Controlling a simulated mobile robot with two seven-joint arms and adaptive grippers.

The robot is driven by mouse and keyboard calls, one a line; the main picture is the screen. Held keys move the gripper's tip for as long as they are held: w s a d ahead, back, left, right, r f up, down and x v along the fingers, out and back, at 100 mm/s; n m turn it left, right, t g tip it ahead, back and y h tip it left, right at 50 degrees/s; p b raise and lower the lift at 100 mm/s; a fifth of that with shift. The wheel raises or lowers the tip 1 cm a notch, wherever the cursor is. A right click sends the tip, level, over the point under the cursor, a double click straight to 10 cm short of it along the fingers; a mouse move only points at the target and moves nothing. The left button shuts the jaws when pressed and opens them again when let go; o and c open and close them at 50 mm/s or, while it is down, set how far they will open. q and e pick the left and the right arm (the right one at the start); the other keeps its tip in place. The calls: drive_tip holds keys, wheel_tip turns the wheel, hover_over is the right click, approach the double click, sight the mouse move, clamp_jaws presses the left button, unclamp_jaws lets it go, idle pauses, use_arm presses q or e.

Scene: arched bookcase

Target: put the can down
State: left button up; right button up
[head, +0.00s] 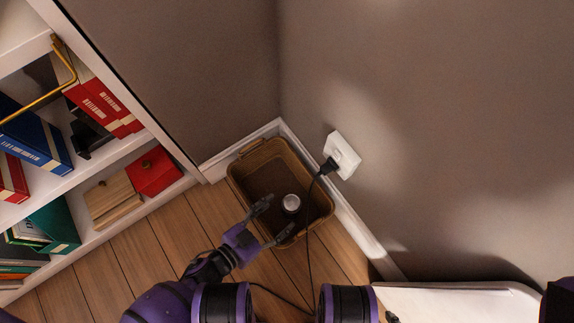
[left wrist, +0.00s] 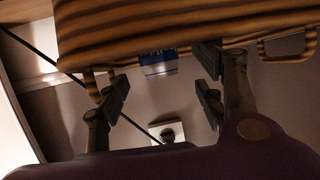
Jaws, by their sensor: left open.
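The can (head: 291,203) shows its round silver top inside the outline of a brown woven basket (head: 240,190) on the floor in the corner. In the left wrist view the can (left wrist: 158,66) is blue with a silver edge, partly hidden by the striped basket wall (left wrist: 130,30). My left gripper (head: 272,222) is open at the basket's near side, its fingers apart and the can just beyond their tips. In the left wrist view nothing is between the fingers (left wrist: 163,93). I cannot tell whether the can touches the basket's bottom. My right gripper is out of view.
A white wall socket (head: 343,154) with a black plug (head: 328,166) is right of the basket. A white bookcase (head: 130,146) stands left. Wood floor (head: 150,250) is clear between them.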

use_arm(q)
drive_tip(key=shift+p+v, duration=0.7)
drive_tip(key=shift+v, duration=2)
